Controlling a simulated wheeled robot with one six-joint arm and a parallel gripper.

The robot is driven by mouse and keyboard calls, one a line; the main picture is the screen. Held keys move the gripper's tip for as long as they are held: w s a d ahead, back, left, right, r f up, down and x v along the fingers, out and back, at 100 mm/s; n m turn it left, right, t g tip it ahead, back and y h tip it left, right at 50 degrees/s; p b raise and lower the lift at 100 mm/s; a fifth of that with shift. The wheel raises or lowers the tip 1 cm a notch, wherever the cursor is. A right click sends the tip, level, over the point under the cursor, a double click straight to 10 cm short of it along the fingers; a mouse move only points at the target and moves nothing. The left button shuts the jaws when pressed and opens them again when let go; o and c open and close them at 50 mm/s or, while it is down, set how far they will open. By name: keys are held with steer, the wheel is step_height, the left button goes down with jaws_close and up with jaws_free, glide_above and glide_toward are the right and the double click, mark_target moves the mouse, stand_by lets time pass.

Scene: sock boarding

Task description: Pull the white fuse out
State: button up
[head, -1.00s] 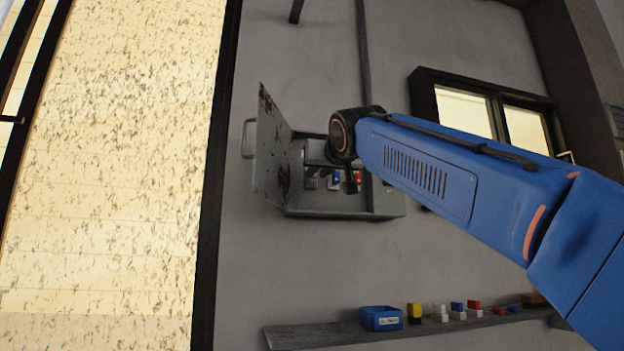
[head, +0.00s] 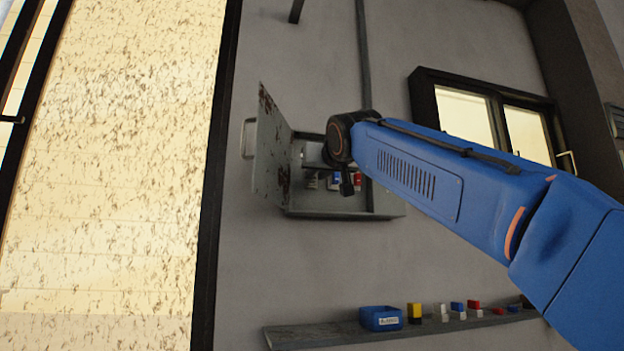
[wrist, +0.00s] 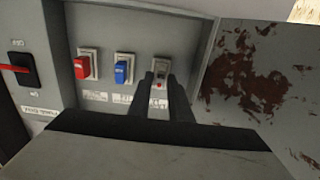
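In the wrist view a row of holders sits in an open grey box: one with a red fuse (wrist: 82,67), one with a blue fuse (wrist: 121,72), and a third, rightmost holder (wrist: 160,64).
The rusty box door (head: 270,150) stands open, close on the right in the wrist view. A black switch with a red lever (wrist: 20,69) is at the left. Below the box, a wall shelf (head: 350,333) carries a blue bin (head: 380,318) and several coloured blocks.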

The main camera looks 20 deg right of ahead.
steer(key=shift+w, duration=0.95)
steer(key=shift+s, duration=0.15)
stand_by(0.6)
jaws_close()
